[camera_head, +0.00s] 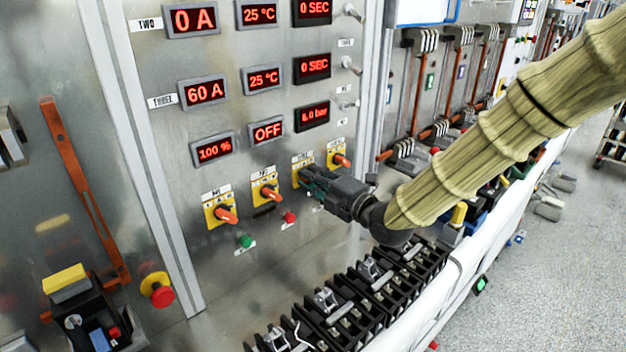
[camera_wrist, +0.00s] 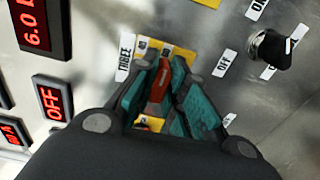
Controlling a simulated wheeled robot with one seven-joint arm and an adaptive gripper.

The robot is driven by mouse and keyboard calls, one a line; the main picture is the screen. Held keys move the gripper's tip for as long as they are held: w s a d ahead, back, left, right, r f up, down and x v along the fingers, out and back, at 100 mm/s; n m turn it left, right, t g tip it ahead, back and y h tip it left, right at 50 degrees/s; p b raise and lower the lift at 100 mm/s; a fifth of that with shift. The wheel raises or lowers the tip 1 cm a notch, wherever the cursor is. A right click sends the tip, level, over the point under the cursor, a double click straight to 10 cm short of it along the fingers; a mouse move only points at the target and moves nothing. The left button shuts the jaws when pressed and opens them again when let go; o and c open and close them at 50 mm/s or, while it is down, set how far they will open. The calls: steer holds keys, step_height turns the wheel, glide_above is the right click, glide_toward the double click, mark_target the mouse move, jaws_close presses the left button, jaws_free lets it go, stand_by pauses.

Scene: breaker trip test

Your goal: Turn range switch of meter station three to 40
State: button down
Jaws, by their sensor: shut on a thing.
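The range switch of meter station three is a yellow plate (camera_head: 301,164) with an orange handle, third in the row of such switches on the grey panel. In the wrist view its label reads THREE (camera_wrist: 127,52), and the orange handle (camera_wrist: 159,84) stands between my teal finger pads. My gripper (camera_head: 314,184) reaches in from the right and is shut on this handle; it also shows in the wrist view (camera_wrist: 165,95). The display (camera_head: 204,91) beside the panel label THREE reads 60 A. The scale marks and the handle's exact setting are mostly hidden by my fingers.
Similar orange switches stand to the left (camera_head: 266,189) and close on the right (camera_head: 338,158). A green button (camera_head: 246,241) and a red button (camera_head: 289,217) sit below. Black terminal blocks (camera_head: 350,300) line the bench beneath. A black knob (camera_wrist: 270,50) is nearby.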

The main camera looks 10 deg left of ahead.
steer(key=shift+f+n+b, duration=0.15)
steer(key=shift+n+b, duration=1.75)
steer(key=shift+b, duration=1.45)
steer(key=shift+n+b, duration=0.3)
steer(key=shift+b, duration=0.4)
steer(key=shift+n+b, duration=0.6)
steer(key=shift+b, duration=0.55)
steer(key=shift+r, duration=0.2)
steer(key=shift+f+n+b, duration=0.15)
steer(key=shift+n+b, duration=0.25)
steer(key=shift+b, duration=0.25)
steer(key=shift+n+b, duration=0.7)
steer(key=shift+b, duration=0.65)
steer(key=shift+b, duration=0.45)
